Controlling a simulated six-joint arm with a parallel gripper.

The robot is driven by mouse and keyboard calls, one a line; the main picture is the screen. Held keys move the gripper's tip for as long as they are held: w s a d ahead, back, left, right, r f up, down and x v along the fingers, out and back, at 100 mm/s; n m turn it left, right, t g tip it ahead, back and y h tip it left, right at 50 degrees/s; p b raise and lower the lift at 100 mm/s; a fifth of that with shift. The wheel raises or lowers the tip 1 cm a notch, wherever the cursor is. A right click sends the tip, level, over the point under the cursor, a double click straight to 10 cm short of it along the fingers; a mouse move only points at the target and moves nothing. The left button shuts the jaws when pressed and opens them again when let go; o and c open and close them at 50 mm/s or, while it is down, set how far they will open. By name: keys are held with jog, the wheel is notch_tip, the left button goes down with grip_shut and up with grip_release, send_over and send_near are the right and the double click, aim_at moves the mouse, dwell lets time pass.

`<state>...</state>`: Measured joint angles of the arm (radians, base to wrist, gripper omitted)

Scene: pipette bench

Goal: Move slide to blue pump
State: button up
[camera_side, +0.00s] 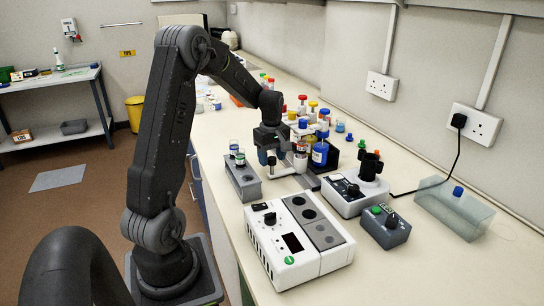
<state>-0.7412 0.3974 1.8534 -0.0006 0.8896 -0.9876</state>
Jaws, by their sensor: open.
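A bottle with blue contents and a pale label (320,153) stands on the bench among several small bottles with blue, red and yellow caps; it may be the blue pump. My gripper (273,163) points down just left of these bottles, low over the bench, with its jaws open. A small metal-grey piece (307,181) lies on the bench to the right of and below my gripper. I cannot make out a slide for certain. My gripper and the bottles partly hide that area.
A grey block with vials (243,181) stands left of my gripper. A white instrument (290,248) is in front. A black-topped device (357,190), a small knobbed box (384,227) and a translucent box (455,208) stand right. A cable runs to a wall socket (474,127).

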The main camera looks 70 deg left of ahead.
notch_tip(320, 180, up, 14)
dwell(0.6)
jog(key=shift+f, duration=0.1)
jog(key=d+r+m+t, duration=0.1)
jog(key=d+r+m, duration=0.3)
jog(key=d, duration=0.6)
jog(key=s+d+f+m+t, duration=0.2)
jog(key=s+d+m, duration=0.5)
jog(key=d+m, duration=0.1)
jog(key=s+d+f+m+t, duration=0.2)
jog(key=s+d+m, duration=0.4)
jog(key=d, duration=0.5)
jog(key=shift+s+d+m+t, duration=0.2)
jog(key=shift+s+m+t, duration=0.15)
jog(key=shift+m, duration=0.55)
